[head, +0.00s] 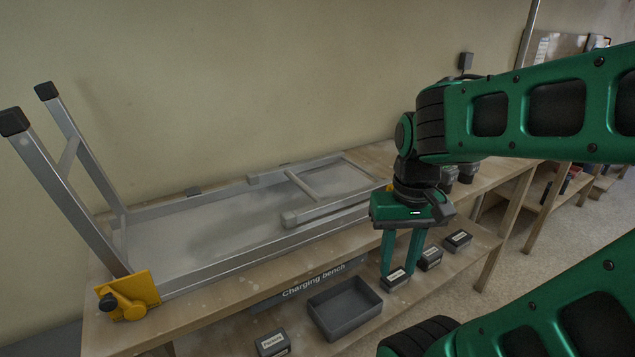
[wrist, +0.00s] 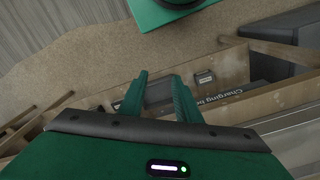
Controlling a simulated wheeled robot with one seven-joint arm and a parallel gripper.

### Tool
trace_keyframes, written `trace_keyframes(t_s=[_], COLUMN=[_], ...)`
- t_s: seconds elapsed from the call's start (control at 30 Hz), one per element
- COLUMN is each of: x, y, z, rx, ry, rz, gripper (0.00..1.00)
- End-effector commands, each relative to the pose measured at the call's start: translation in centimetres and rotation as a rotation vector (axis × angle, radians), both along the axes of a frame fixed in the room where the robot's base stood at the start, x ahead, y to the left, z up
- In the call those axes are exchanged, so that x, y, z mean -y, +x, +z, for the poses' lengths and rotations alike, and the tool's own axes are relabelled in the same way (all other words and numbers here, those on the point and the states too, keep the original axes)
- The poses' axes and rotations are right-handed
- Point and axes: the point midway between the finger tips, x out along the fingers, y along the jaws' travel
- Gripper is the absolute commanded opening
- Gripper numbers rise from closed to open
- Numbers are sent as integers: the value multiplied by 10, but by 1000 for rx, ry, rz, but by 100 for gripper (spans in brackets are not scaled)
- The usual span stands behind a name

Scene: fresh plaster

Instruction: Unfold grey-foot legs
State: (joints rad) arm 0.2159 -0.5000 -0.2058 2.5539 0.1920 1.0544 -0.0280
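A folding table (head: 185,238) lies upside down on the wooden bench. Its black-foot legs (head: 70,205) stand up at the left end, beside a yellow bracket (head: 128,296) with a black knob. The grey-foot legs (head: 304,187) lie folded flat over the underside, their grey feet (head: 290,218) pointing left toward the table's middle. A bit of yellow (head: 389,188) shows at the right end, mostly hidden by my gripper. My gripper (head: 402,262) points down in front of that end, open with nothing visible between its fingers. In the wrist view its fingertips (wrist: 159,75) are apart.
A grey open bin (head: 345,306) and several small labelled dark boxes (head: 430,258) stand on the lower ledge along the front. A "Charging bench" sign (head: 315,281) is on the bench's front. A plaster wall (head: 260,80) stands close behind.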

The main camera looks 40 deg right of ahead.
Motion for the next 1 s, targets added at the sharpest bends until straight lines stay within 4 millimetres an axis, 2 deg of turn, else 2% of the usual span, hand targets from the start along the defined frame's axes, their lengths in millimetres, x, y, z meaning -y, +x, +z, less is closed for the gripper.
trace_keyframes(t_s=[0.07, 0.17, 0.23, 0.3, 0.4, 0.5, 0.6, 0.73, 1.0], x=[7, 15, 15, 11, 0, -12, -19, -20, -11], y=[26, 81, 128, 173, 228, 266, 285, 294, 308], z=[13, 35, 53, 70, 90, 104, 111, 108, 70], rx=[29, 82, 131, 179, 241, 287, 312, 320, 315], ry=[-36, -104, -154, -199, -248, -280, -295, -300, -298], rz=[44, 141, 225, 307, 409, 480, 519, 529, 526], gripper=[34, 34, 34, 34, 34, 34, 34, 34, 34])
